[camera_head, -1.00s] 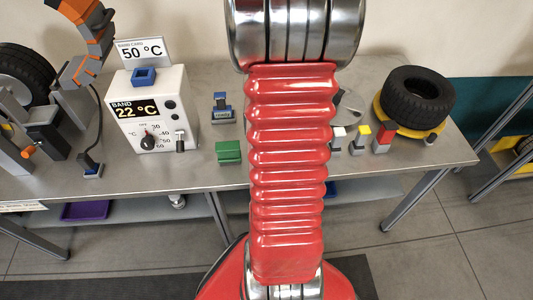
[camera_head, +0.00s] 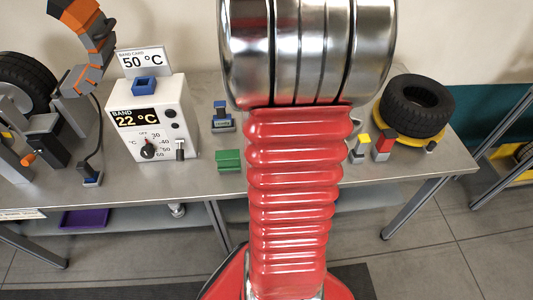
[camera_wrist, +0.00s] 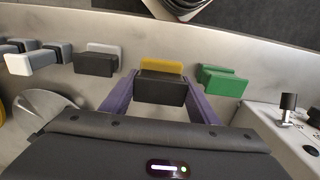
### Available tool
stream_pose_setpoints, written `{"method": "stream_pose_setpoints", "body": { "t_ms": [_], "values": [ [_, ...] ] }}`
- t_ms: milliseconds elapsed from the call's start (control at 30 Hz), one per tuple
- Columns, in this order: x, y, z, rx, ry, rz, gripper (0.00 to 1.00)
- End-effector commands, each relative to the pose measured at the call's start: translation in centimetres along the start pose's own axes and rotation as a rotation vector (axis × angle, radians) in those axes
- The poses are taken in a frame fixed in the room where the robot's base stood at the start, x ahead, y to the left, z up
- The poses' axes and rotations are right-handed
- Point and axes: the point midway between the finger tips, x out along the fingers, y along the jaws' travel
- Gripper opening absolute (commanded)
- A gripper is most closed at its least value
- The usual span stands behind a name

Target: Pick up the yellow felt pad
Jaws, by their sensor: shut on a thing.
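The yellow felt pad (camera_wrist: 162,66) shows in the wrist view as a yellow strip on the far side of a dark block (camera_wrist: 160,89). My gripper (camera_wrist: 160,80) has one purple finger on each side of this piece and is shut on it. Whether the piece touches the bench or hangs just above it, I cannot tell. In the head view my own red arm hides the gripper and the pad.
A green block (camera_wrist: 222,82) lies close right of the pad in the wrist view, a white-and-dark block (camera_wrist: 97,61) to its left. The head view shows the band box (camera_head: 152,115), a yellow-topped block (camera_head: 361,143), a red-topped block (camera_head: 383,146) and a tyre (camera_head: 417,105).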

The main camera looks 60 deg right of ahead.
Motion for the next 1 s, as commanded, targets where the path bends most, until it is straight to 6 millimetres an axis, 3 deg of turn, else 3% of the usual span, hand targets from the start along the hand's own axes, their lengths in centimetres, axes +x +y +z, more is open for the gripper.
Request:
{"method": "stream_pose_setpoints", "body": {
  "t_ms": [100,300,800,833,1000],
  "values": [
    [-2.0,0.0,-0.1,0.0,0.004,0.0,0.3],
    [-3.5,0.0,0.0,0.0,0.001,0.0,0.3],
    [-3.5,0.0,0.0,0.0,-0.001,0.0,0.3],
    [-3.5,0.0,0.0,0.0,-0.001,0.0,0.54],
    [-3.5,0.0,0.0,0.0,-0.001,0.0,0.42]
  ]
}}
